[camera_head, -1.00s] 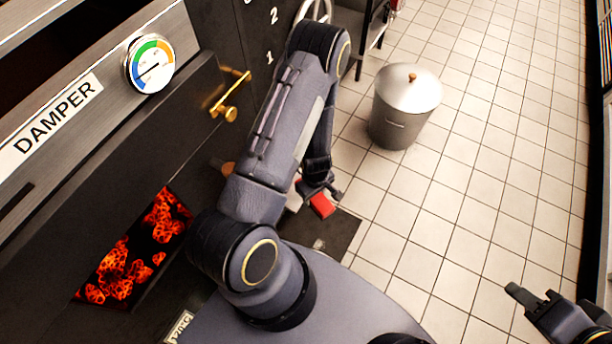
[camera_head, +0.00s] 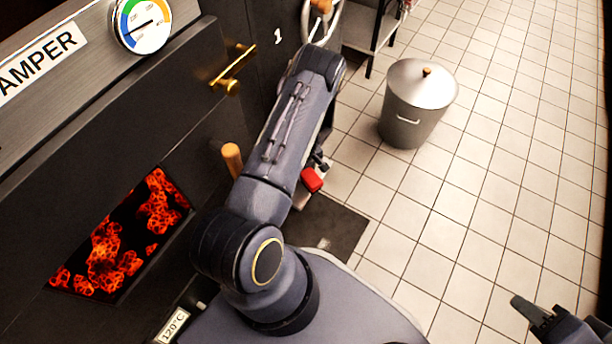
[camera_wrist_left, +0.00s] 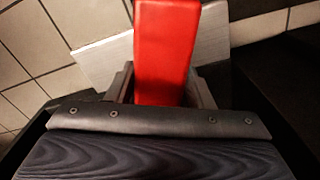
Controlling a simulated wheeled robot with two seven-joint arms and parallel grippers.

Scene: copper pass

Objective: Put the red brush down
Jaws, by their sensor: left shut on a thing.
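The red brush (camera_head: 312,179) shows as a small red block at the end of my left arm in the head view. In the left wrist view the red brush (camera_wrist_left: 166,50) stands between the fingers of my left gripper (camera_wrist_left: 165,88), which is shut on it. My left gripper (camera_head: 319,163) is mostly hidden behind its own arm in the head view. My right gripper (camera_head: 530,312) is at the lower right, cut by the frame edge, with only a finger clear.
A dark oven front with glowing coals (camera_head: 125,240), a brass handle (camera_head: 232,72) and a wooden handle (camera_head: 232,158) stands at the left. A lidded metal bin (camera_head: 418,100) stands on the tiles. A dark mat (camera_head: 335,228) lies below my left arm. Tiled floor is clear at right.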

